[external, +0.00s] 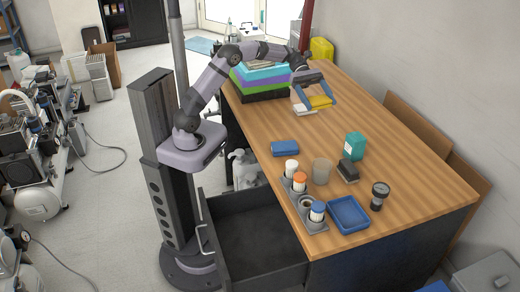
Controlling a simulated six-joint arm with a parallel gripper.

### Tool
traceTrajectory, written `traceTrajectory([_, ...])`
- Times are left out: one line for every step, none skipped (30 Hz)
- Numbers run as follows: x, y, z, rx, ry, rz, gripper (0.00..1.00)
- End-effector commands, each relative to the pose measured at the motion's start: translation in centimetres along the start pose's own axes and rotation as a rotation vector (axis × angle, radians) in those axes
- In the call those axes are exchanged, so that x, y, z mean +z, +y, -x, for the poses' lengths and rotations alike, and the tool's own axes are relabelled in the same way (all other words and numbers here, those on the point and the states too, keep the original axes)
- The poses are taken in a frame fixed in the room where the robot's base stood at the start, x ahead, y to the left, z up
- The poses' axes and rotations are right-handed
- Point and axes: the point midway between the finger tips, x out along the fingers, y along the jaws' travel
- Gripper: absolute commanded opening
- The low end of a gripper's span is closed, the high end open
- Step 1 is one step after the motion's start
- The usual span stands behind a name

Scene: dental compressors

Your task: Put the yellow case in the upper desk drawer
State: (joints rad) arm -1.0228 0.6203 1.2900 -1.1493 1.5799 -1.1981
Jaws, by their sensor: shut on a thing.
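I cannot tell whether the case touches the desk or is slightly lifted. The upper desk drawer (253,231) is pulled open at the near left side of the desk, and its dark inside looks empty.
Stacked coloured trays (262,78) stand left of my gripper. The middle of the wooden desk is clear.

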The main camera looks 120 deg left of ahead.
Motion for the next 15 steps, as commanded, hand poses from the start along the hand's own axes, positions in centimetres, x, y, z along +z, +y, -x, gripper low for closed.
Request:
traceTrajectory([2.0, 0.0, 0.8, 0.000, 0.000, -0.001, 0.54])
traceTrajectory([2.6, 0.0, 1.1, 0.000, 0.000, -0.001, 0.54])
traceTrajectory([3.4, 0.0, 1.4, 0.000, 0.000, -0.001, 0.54])
traceTrajectory([4.1, 0.0, 1.7, 0.000, 0.000, -0.001, 0.54])
traceTrajectory([4.7, 0.0, 1.9, 0.000, 0.000, -0.001, 0.54])
traceTrajectory([5.5, 0.0, 2.3, 0.000, 0.000, -0.001, 0.54])
traceTrajectory([6.2, 0.0, 2.5, 0.000, 0.000, -0.001, 0.54])
traceTrajectory([6.8, 0.0, 2.8, 0.000, 0.000, -0.001, 0.54])
traceTrajectory([7.6, 0.0, 3.1, 0.000, 0.000, -0.001, 0.54])
traceTrajectory([8.1, 0.0, 3.4, 0.000, 0.000, -0.001, 0.54])
traceTrajectory([8.7, 0.0, 3.6, 0.000, 0.000, -0.001, 0.54])
traceTrajectory([9.4, 0.0, 3.9, 0.000, 0.000, 0.000, 0.54])
traceTrajectory([9.8, 0.0, 4.1, 0.000, 0.000, 0.000, 0.54])
traceTrajectory([10.2, 0.0, 4.2, 0.000, 0.000, 0.000, 0.54])
traceTrajectory([10.8, 0.0, 4.5, 0.000, 0.000, 0.000, 0.54])
